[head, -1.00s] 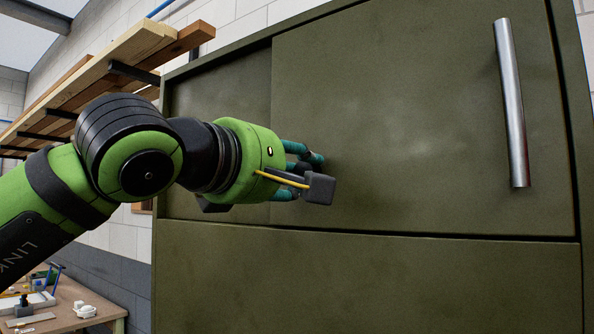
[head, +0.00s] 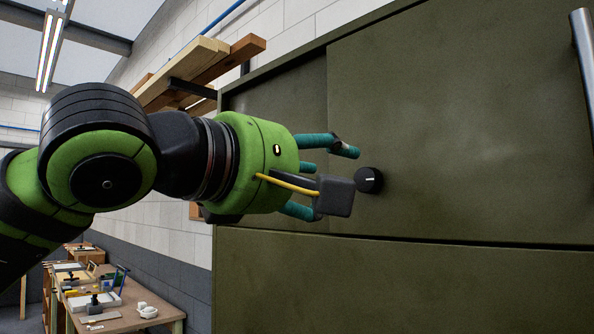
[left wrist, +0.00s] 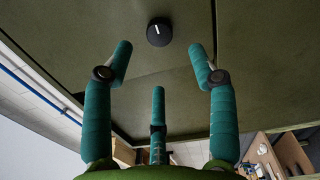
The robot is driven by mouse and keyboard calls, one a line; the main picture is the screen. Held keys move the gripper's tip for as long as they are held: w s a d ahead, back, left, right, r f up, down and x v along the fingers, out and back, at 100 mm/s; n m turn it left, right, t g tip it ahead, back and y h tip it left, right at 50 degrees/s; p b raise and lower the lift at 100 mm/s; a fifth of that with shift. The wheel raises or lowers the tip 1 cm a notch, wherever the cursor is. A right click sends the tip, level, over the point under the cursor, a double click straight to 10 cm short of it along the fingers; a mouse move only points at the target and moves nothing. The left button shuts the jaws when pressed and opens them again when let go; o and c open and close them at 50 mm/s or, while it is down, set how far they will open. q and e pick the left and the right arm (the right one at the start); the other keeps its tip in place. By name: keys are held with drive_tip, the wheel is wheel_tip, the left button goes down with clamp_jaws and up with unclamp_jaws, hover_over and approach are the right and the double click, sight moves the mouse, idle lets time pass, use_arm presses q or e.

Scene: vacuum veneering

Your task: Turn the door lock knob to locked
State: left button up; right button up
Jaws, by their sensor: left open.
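The door lock knob (head: 369,180) is a small round black knob with a white pointer line, set on the olive-green door (head: 450,120). In the head view its line looks roughly level. The knob also shows in the left wrist view (left wrist: 159,32), ahead of the fingers, with the line tilted to the upper left. My left gripper (head: 326,180) is open and empty, its teal fingers spread just left of the knob and apart from it. In the left wrist view the gripper (left wrist: 160,78) has its fingers below the knob. My right gripper is not in view.
A long metal handle (head: 584,72) stands upright on the door at the right edge. Wooden boards (head: 205,65) lie on a wall rack behind my arm. A workbench (head: 130,320) with tools stands at the lower left.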

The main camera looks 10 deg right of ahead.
use_arm(q)
drive_tip(key=v, duration=0.4)
drive_tip(key=shift+s+a, duration=0.25)
drive_tip(key=shift+s, duration=0.1)
drive_tip(key=shift+f, duration=0.1)
